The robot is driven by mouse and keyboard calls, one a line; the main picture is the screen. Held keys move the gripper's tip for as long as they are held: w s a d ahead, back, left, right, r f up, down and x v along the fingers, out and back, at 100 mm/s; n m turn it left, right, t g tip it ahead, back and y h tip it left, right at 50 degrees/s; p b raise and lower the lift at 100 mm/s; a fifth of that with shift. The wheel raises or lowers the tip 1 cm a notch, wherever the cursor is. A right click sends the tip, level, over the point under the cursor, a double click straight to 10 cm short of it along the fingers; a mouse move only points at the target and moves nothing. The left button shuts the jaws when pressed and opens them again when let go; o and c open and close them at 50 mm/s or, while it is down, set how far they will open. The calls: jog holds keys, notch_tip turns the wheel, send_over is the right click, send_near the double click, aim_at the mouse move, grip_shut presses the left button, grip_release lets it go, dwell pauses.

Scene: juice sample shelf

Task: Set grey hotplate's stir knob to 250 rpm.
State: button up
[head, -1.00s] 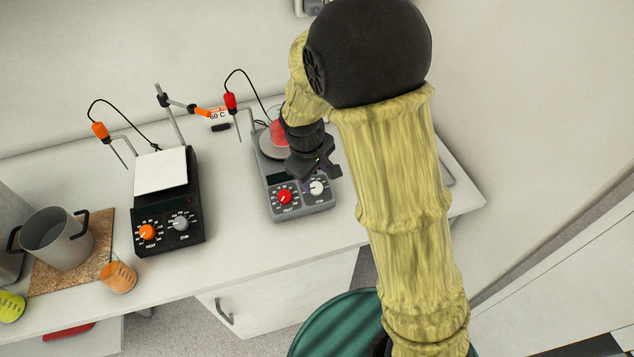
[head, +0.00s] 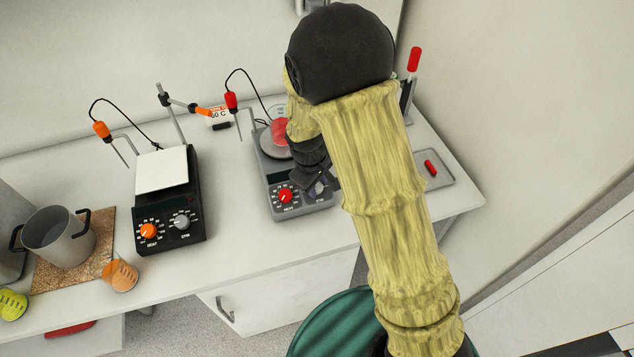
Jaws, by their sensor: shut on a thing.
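The grey hotplate (head: 271,205) stands on the bench at the centre, with a red heat knob (head: 285,195) on the left of its front panel. Its white stir knob (head: 319,189) is on the right of the panel, mostly hidden by my gripper. My gripper (head: 317,187) points down at the panel and is shut on the stir knob. The knob's pointer and most of its scale are covered, so I cannot read its setting. A round plate with something red on it is partly visible behind my wrist.
A black hotplate (head: 141,240) with a white top, an orange knob and a grey knob stands to the left. A pot (head: 58,238) and an orange beaker (head: 120,275) are farther left. A grey tray (head: 440,180) with a red item lies right of my arm.

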aim_at(317, 191)
jog(key=shift+m, duration=0.4)
jog(key=shift+w+r+m+g+y, duration=0.1)
jog(key=shift+m+g+y, duration=0.2)
jog(key=shift+m, duration=0.95)
jog(key=shift+m+g+y, duration=0.1)
jog(key=shift+m+y, duration=0.3)
jog(key=shift+m, duration=0.85)
jog(key=o, duration=1)
jog(key=r, duration=1.1)
jog(key=s+r+b, duration=0.1)
jog(key=r, duration=0.5)
jog(key=shift+r, duration=0.15)
